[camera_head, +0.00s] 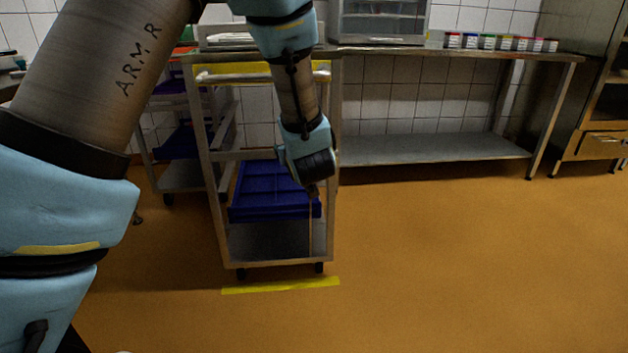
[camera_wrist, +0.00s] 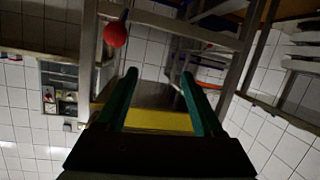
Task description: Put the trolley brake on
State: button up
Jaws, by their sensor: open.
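The trolley (camera_head: 216,170) is a metal frame with a yellow band along its top edge, standing behind a yellow floor strip. My gripper (camera_head: 313,191) hangs pointing down in front of the trolley's right side, above its bottom shelf. In the wrist view my gripper (camera_wrist: 158,76) is open, with two green fingers and nothing between them. A red ball-shaped knob (camera_wrist: 115,34) shows beyond and to the left of the left fingertip, apart from it, beside a metal post. It looks like a lever knob. I cannot make it out in the head view, and the lever's setting is unclear.
A blue crate (camera_head: 254,211) sits on the trolley's lower shelf. The yellow floor strip (camera_head: 281,285) lies just in front. A second trolley (camera_head: 170,178) stands behind left. A steel table (camera_head: 450,150) with several small jars stands right. The orange floor (camera_head: 460,260) is clear.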

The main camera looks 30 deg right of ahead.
jog(key=s+d+f+t+b, duration=0.3)
jog(key=s+d+f+b, duration=0.2)
jog(key=s+d, duration=0.15)
jog(key=x, duration=0.6)
jog(key=b+x, duration=0.1)
jog(key=x, duration=0.3)
jog(key=shift+a+r, duration=0.3)
jog(key=shift+r, duration=0.05)
grip_shut()
dwell(0.8)
